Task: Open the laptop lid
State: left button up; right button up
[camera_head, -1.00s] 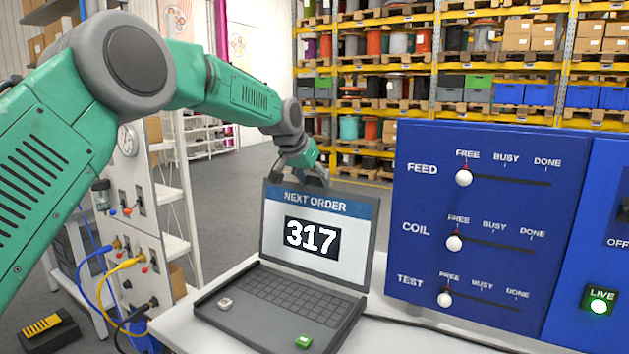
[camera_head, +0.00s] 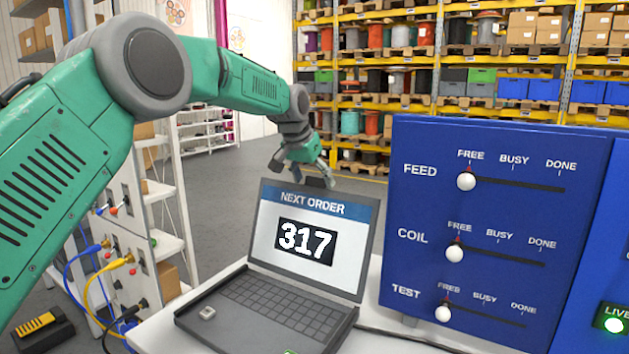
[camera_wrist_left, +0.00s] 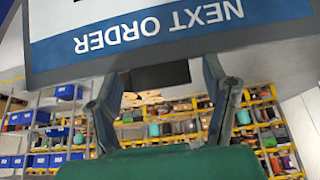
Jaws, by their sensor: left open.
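The laptop (camera_head: 270,310) stands on a white table with its lid (camera_head: 312,240) raised up. Its screen reads "NEXT ORDER 317". My left gripper (camera_head: 318,178) is at the top edge of the lid, just above and behind it. In the left wrist view the gripper (camera_wrist_left: 160,85) has its two fingers apart, and the lid (camera_wrist_left: 130,45) fills the upper part, upside down. A dark block shows between the fingers; I cannot tell whether a finger touches the lid. My right gripper is not in view.
A blue panel (camera_head: 490,290) with FEED, COIL and TEST sliders stands close to the right of the laptop. A white board with blue and yellow cables (camera_head: 95,262) is at the left. Shelves (camera_head: 400,90) stand far behind. The floor behind the laptop is clear.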

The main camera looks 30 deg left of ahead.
pick_arm(q)
jog(key=v, duration=1.1)
jog(key=shift+r, duration=0.3)
jog(key=shift+s+a, duration=0.1)
jog(key=shift+s, duration=0.05)
